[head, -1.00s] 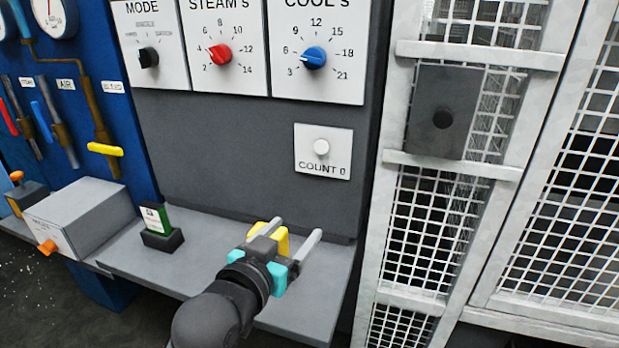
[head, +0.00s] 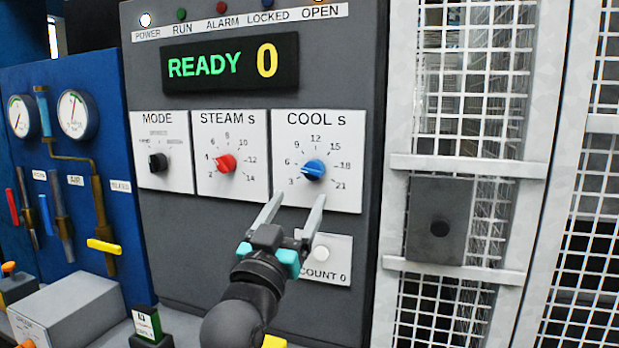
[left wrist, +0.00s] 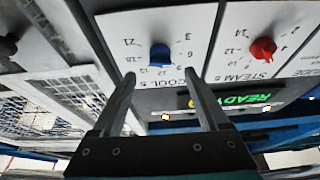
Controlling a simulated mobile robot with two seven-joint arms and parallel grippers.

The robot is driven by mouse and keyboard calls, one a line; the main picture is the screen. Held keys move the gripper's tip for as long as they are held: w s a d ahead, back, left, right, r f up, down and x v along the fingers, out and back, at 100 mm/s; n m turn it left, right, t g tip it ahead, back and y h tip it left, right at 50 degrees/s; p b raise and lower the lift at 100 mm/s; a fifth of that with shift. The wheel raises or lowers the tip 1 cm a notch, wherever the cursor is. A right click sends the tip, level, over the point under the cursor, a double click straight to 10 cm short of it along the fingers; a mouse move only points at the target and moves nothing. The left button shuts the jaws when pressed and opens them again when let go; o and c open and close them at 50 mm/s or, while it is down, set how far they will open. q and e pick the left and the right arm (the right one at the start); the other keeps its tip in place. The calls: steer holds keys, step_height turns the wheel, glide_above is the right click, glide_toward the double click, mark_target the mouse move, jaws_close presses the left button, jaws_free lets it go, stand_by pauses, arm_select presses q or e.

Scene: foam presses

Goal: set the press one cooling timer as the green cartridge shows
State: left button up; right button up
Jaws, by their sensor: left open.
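The blue COOL s knob (head: 313,170) sits on a white dial plate (head: 340,200) marked 3 to 21. Its pointer is toward the left, near the 3 and 6 marks; the exact value is hard to tell. My left gripper (head: 297,203) is open and empty, its fingertips just below the knob. In the left wrist view the knob (left wrist: 160,55) appears upside down, beyond the gap between the fingers (left wrist: 160,85). The green cartridge (head: 147,322) stands in a black holder at the lower left; its label is too small to read. My right gripper is not in view.
The red STEAM s knob (head: 225,163) and black MODE knob (head: 157,162) are to the left. The display (head: 230,64) reads READY 0. The COUNT 0 plate (head: 335,268) is partly behind my gripper. A mesh guard (head: 470,165) stands to the right.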

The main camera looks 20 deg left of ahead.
mark_target(312, 175)
arm_select(q)
steer(key=x, duration=0.7)
steer(key=shift+w+r, duration=0.15)
steer(key=shift+w, duration=0.1)
jaws_close()
stand_by(0.5)
